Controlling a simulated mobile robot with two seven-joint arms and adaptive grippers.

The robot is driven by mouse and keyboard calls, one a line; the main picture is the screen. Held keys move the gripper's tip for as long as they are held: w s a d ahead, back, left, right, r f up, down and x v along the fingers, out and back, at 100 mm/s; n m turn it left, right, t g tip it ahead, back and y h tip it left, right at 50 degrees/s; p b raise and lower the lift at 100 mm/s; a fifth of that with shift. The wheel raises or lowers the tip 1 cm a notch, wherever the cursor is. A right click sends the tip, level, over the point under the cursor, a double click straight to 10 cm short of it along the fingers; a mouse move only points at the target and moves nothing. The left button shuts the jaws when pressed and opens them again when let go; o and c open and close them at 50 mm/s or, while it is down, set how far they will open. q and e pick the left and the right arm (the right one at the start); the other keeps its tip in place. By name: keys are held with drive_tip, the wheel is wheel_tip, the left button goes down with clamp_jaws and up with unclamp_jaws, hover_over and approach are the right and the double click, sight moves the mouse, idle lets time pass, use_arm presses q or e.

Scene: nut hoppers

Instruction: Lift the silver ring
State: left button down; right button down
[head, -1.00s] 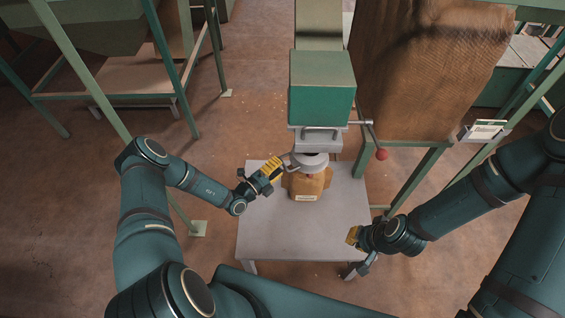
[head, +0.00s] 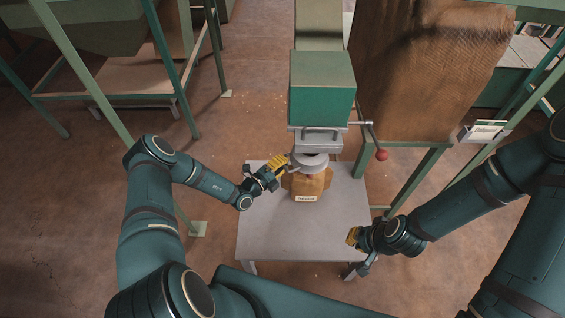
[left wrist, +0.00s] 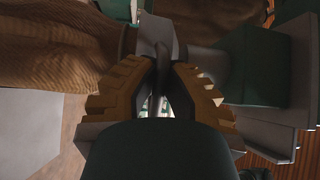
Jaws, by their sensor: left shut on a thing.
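The silver ring (head: 310,160) is a pale, flat collar around the spout under the green hopper box, just above a brown paper bag (head: 310,186). My left gripper (head: 286,160) is at the ring's left side. In the left wrist view its yellow-padded fingers (left wrist: 159,78) are shut on a thin grey bar, which appears to be part of the ring. The fingers partly hide the held part. My right gripper (head: 355,250) is low at the right, beside the table edge and away from the ring. Its finger opening is unclear.
The green hopper box (head: 322,92) with a grey bracket stands directly above the ring. A crank with a red knob (head: 381,154) sticks out at its right. The grey table (head: 300,235) is bare in front of the bag. Green frame legs stand on both sides.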

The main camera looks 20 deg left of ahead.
use_arm(q)
wheel_tip(320, 180, up, 8)
drive_tip(key=p, duration=0.4)
drive_tip(key=shift+p, duration=0.4)
drive_tip(key=shift+w, duration=0.1)
drive_tip(key=c, duration=1.1)
unclamp_jaws()
drive_tip(key=shift+r, duration=0.1)
drive_tip(key=shift+o, duration=0.4)
drive_tip(key=shift+s+a+f, duration=0.2)
drive_tip(key=shift+s, duration=0.15)
drive_tip(key=v, duration=1.1)
drive_tip(key=shift+s, duration=0.2)
